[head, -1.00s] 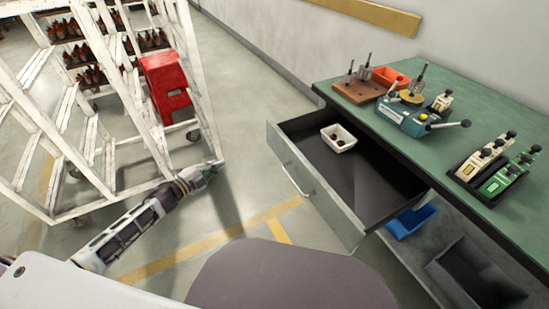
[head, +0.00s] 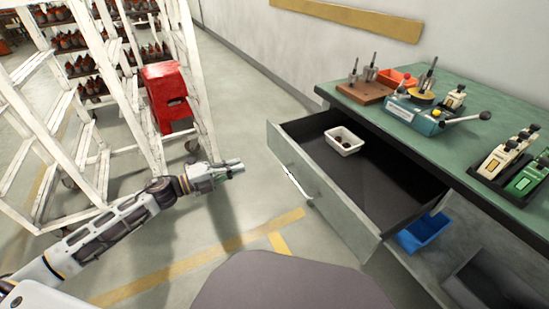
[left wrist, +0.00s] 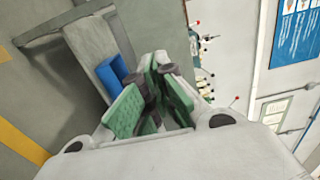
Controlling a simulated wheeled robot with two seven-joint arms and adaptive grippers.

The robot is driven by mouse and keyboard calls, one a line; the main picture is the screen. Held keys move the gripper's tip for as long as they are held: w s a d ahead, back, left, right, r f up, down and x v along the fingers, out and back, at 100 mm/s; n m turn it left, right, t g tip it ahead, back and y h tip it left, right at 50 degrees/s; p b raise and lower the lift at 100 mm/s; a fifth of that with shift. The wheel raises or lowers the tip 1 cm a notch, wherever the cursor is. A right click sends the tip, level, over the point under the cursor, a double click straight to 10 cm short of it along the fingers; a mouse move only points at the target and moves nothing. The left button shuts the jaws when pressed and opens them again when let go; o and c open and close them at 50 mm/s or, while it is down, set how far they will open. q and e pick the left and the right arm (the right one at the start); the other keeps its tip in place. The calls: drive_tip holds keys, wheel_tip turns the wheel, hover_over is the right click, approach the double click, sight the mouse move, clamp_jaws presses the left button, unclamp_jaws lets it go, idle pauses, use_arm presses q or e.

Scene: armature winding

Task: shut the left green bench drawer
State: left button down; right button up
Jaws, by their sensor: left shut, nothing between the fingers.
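The green bench drawer (head: 325,200) is pulled well out from the bench, its pale front with a handle (head: 297,186) facing left. A small white tray (head: 344,146) with small dark things in it sits inside the drawer. My left gripper (head: 238,163) is shut and empty, in the air to the left of the drawer front and apart from it. In the left wrist view the green finger pads (left wrist: 152,98) are together, with the drawer (left wrist: 75,30) beyond them at the upper left. My right gripper is in neither view.
The green benchtop (head: 400,145) carries a teal fixture (head: 415,115), a wooden block with tools (head: 364,90) and a red bin (head: 398,78). A blue bin (head: 422,232) is under the bench. A white rack (head: 185,60) and red step stool (head: 166,95) stand at left. Floor before the drawer is clear.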

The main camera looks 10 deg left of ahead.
use_arm(q)
drive_tip(key=shift+r, duration=0.1)
drive_tip(key=shift+w+d, duration=0.15)
drive_tip(key=shift+d, duration=0.1)
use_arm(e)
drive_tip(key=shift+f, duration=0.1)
use_arm(q)
drive_tip(key=b, duration=0.2)
approach(282, 150)
drive_tip(key=shift+x, duration=0.95)
drive_tip(key=shift+b+x, duration=0.4)
drive_tip(key=shift+x, duration=1.2)
drive_tip(key=shift+w+d, duration=0.4)
drive_tip(key=shift+d, duration=0.1)
drive_tip(key=shift+w+d, duration=0.2)
drive_tip(key=shift+d, duration=0.05)
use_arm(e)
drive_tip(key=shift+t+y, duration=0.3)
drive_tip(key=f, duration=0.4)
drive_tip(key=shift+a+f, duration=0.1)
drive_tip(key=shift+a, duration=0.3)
use_arm(q)
drive_tip(key=shift+w+d, duration=0.1)
drive_tip(key=shift+d, duration=0.05)
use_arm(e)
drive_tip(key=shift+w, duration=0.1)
